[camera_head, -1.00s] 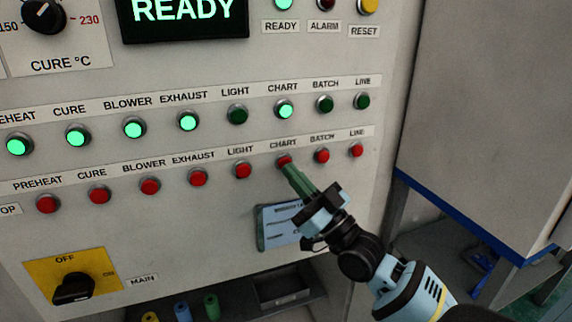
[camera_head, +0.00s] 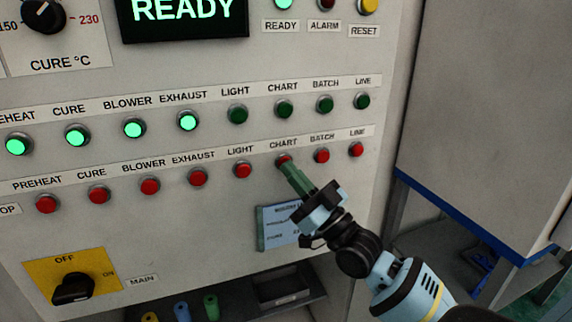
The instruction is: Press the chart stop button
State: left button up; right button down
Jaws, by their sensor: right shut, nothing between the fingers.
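The red chart stop button (camera_head: 284,159) sits in the lower row of the panel, under a CHART label. My right gripper (camera_head: 288,168) comes from the lower right, its green fingers shut and empty. Its fingertips are at the button and cover its lower part; they appear to touch it, but I cannot tell how far it is pressed in. The green chart button (camera_head: 284,109) in the upper row is dark. My left gripper is not in view.
Red batch (camera_head: 321,156) and light (camera_head: 243,170) stop buttons flank the chart one closely. A blue card (camera_head: 277,228) is on the panel below. A main rotary switch (camera_head: 72,288) is at lower left. A grey cabinet (camera_head: 480,110) stands at right.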

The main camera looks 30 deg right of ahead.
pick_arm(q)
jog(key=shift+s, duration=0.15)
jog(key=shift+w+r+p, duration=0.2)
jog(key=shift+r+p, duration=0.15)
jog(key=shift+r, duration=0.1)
pick_arm(e)
jog(key=shift+s+a, duration=0.15)
jog(key=shift+s, duration=0.7)
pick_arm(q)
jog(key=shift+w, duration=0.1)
